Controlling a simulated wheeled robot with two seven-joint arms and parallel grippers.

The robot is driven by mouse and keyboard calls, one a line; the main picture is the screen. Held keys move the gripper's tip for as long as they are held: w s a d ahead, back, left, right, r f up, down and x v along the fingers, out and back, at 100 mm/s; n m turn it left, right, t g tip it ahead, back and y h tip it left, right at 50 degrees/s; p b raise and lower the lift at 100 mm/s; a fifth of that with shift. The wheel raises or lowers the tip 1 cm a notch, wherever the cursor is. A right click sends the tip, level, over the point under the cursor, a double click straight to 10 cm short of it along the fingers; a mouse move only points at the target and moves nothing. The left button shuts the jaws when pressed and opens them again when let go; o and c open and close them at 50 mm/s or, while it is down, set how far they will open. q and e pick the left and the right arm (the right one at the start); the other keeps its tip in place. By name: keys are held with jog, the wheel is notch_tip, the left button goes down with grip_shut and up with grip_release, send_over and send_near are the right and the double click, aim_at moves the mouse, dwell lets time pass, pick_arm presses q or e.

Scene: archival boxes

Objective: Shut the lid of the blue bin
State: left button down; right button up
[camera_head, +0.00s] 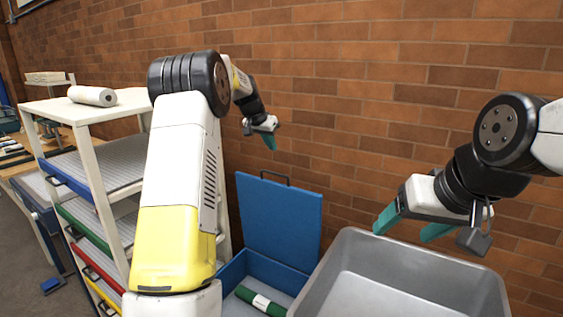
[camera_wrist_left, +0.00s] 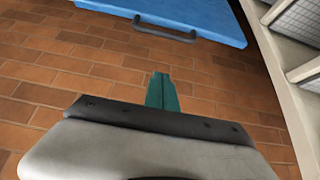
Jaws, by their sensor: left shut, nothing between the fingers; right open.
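The blue bin (camera_head: 233,268) stands on the floor side by the brick wall, with its blue lid (camera_head: 280,220) raised upright at the back. A dark handle (camera_head: 275,177) sits on the lid's top edge. The lid (camera_wrist_left: 200,15) and its handle (camera_wrist_left: 163,32) also show at the top of the left wrist view. A green roll with a white band (camera_head: 262,301) lies inside the bin. My left gripper (camera_head: 270,142) is shut and empty, above the lid's top edge and apart from it. It also shows in the left wrist view (camera_wrist_left: 162,80). My right gripper (camera_head: 405,230) is open and empty above the grey tub.
A grey tub (camera_head: 345,252) stands right of the bin. A white shelf rack (camera_head: 95,170) with coloured-edged trays stands at left, with a white paper roll (camera_head: 92,96) on top. The brick wall (camera_head: 350,90) is close behind.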

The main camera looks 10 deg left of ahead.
pick_arm(q)
jog(key=x, duration=1)
jog(key=shift+s+a+f, duration=0.15)
jog(key=shift+s+a, duration=0.1)
jog(key=shift+s, duration=0.35)
jog(key=shift+s+a+f, duration=0.15)
jog(key=shift+s+a, duration=0.1)
jog(key=shift+s, duration=0.35)
jog(key=shift+s+a+f, duration=0.2)
jog(key=shift+s, duration=0.45)
